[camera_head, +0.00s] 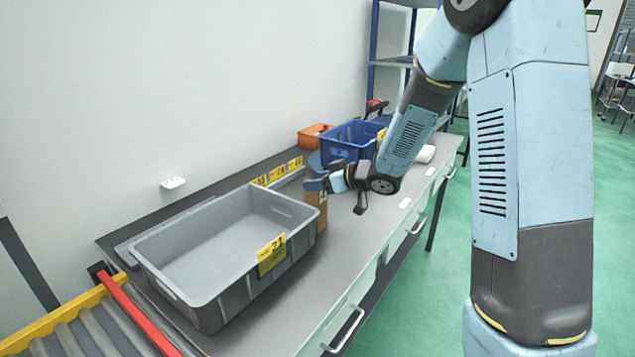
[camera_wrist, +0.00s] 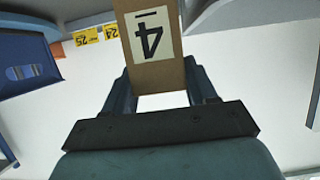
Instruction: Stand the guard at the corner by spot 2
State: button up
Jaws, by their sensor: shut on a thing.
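The guard appears to be the brown, cardboard-like piece (camera_head: 322,198) at the near right corner of the grey crate in the head view. It looks upright there; I cannot tell whether it touches the crate or the bench. My gripper (camera_head: 318,183) is at its upper part and partly hides it. In the wrist view the brown guard (camera_wrist: 152,73) lies between the two fingers of my gripper (camera_wrist: 160,88), which is shut on it. A white label with an upside-down black 4 is on its face. No mark reading spot 2 is legible.
The large empty grey crate (camera_head: 152,262) with a yellow 21 tag fills the bench's left part. A blue crate (camera_head: 338,148) and an orange bin (camera_head: 309,140) stand behind my gripper. Yellow tags (camera_head: 277,173) line the back. The bench front (camera_head: 340,250) is clear. A roller conveyor (camera_head: 75,330) is at left.

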jog(key=shift+f, duration=0.1)
jog(key=o, duration=1.4)
jog(key=shift+o, duration=0.2)
jog(key=v, duration=1.2)
